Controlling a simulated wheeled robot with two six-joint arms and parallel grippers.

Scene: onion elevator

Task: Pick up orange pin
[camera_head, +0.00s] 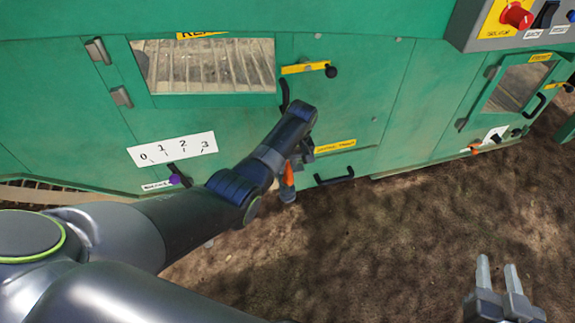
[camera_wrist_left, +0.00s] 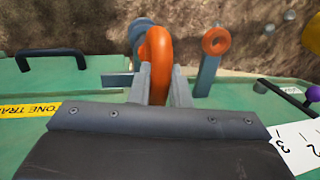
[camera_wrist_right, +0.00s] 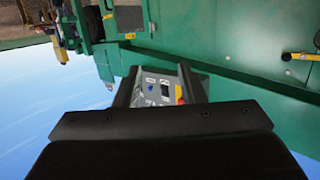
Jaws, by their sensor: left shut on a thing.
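The orange pin (camera_wrist_left: 156,52) has a thick orange ring that sits between the two fingers of my left gripper (camera_wrist_left: 160,88) in the left wrist view. The gripper is shut on it. In the head view the pin (camera_head: 289,174) is a small orange piece beside my left gripper (camera_head: 299,157), low in front of the green machine. My left wrist partly hides it there. I cannot tell whether the pin is still seated in anything. My right gripper (camera_head: 499,277) is open and empty over the ground at the lower right.
The green machine (camera_head: 400,105) fills the back, with a black handle (camera_head: 334,178) right of my left gripper. A second orange ring on a grey bar (camera_wrist_left: 215,42) stands close to the held pin. A numbered white plate (camera_head: 172,149) is on the left. Bare ground (camera_head: 400,240) is clear.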

